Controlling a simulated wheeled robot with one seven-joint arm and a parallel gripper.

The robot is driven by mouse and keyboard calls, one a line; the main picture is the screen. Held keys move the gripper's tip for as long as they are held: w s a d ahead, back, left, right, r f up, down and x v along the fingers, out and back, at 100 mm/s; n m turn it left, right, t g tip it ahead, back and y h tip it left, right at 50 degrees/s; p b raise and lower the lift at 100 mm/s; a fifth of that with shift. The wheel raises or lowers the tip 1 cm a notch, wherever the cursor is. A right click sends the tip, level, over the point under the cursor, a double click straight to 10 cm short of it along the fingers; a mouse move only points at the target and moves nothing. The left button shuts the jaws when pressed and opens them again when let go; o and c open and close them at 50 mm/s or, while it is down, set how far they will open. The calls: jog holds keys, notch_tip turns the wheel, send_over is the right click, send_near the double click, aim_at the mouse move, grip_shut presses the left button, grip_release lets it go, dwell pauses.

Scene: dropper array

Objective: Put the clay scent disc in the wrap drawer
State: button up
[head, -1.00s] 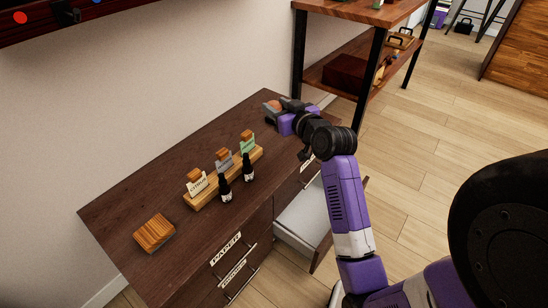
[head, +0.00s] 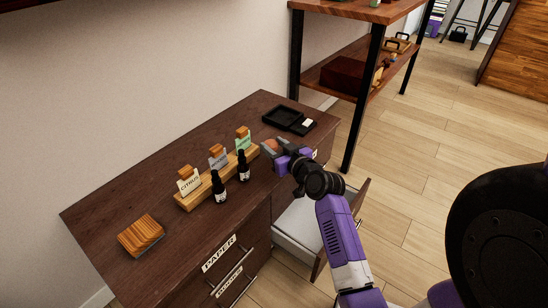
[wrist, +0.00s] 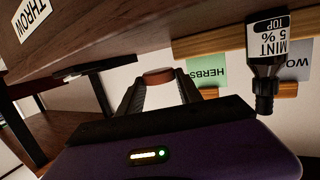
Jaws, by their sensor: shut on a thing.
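My gripper (head: 274,147) is shut on the clay scent disc (head: 269,146), a small reddish-brown round piece, and holds it above the desk near the right end of the wooden rack. In the wrist view the disc (wrist: 158,76) sits between the two grey fingertips. An open drawer (head: 300,224) with a pale interior juts from the desk's right front, below my gripper and forearm. Its own label is not readable, so I cannot tell from it whether this is the wrap drawer. My arm hides part of it.
The rack (head: 190,203) bears citrus and other cards; dark bottles (head: 219,188) stand before it. A wooden block (head: 141,235) lies at left, a black tray (head: 279,116) at the far end. Shut drawers labelled PAPER (head: 220,253) and another sit front left. A shelf (head: 345,12) stands behind.

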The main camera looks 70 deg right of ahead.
jog(key=shift+f+b, duration=0.75)
jog(key=shift+f, duration=1)
jog(key=shift+f, duration=0.25)
jog(key=o, duration=1.4)
jog(key=shift+r, duration=0.1)
jog(key=shift+c, duration=0.2)
